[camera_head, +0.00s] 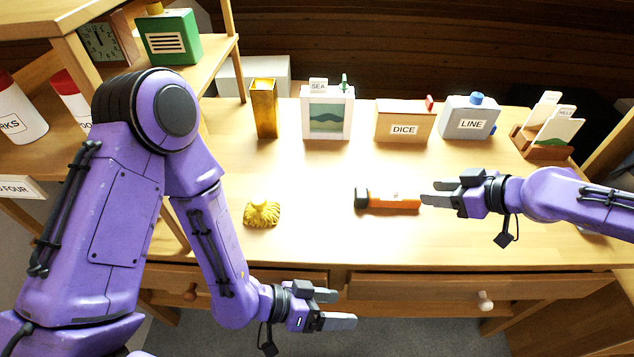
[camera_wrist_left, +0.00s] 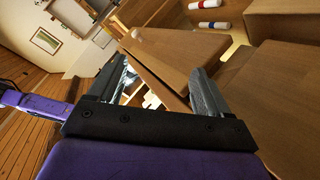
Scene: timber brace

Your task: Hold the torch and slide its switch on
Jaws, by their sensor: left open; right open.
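The torch (camera_head: 390,199) is orange with a black head at its left end and lies flat on the wooden table. My right gripper (camera_head: 424,194) is open at the torch's right end, its fingertips close to or around that end; I cannot tell if they touch it. The switch is too small to make out clearly. My left gripper (camera_head: 342,309) is open and empty in front of the table's front edge, below and left of the torch. In the left wrist view its two fingers (camera_wrist_left: 160,85) stand apart with nothing held between them.
Along the back of the table (camera_head: 320,240) stand a gold vase (camera_head: 264,108), a SEA picture box (camera_head: 327,116), a DICE box (camera_head: 404,122), a LINE box (camera_head: 468,119) and a card holder (camera_head: 551,148). A yellow tufted object (camera_head: 262,214) lies left of the torch. Drawers (camera_head: 430,288) face the front.

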